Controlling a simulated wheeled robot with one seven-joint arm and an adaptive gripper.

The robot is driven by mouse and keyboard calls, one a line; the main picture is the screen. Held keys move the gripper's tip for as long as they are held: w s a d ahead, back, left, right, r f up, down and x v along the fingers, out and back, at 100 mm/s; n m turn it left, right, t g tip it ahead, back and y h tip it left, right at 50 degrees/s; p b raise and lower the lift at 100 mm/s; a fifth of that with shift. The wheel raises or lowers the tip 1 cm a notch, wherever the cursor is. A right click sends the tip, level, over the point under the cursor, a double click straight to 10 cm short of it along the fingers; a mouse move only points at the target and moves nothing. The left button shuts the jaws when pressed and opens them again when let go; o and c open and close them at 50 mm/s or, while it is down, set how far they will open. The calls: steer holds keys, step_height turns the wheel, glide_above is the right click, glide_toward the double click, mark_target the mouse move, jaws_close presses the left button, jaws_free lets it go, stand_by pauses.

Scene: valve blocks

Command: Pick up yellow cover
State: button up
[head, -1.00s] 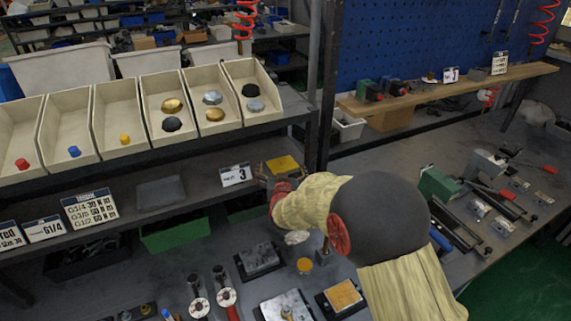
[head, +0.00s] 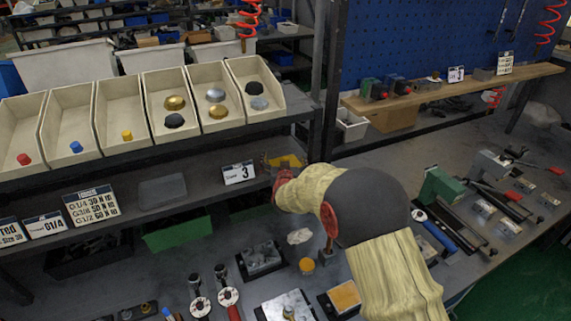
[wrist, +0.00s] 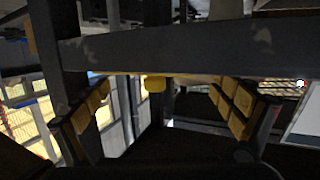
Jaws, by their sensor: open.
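A flat yellow piece (head: 290,160) shows on the lower shelf, right of the card marked 3, partly hidden by my arm. I cannot tell whether it is the cover. My gripper (head: 267,160) is beside it, its fingers small and partly hidden in the head view. In the wrist view my gripper (wrist: 165,112) has its two yellow-padded fingers wide apart. A small yellow piece (wrist: 155,83) shows between them, at the dark beam's lower edge, apart from both pads. A small yellow cap (head: 127,135) sits in a cream bin, away from my gripper.
A dark beam (wrist: 190,52) crosses the wrist view above the fingers. The shelf post (head: 327,90) stands close to my arm. The card marked 3 (head: 238,173) is left of my gripper.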

steer(key=c, duration=1.7)
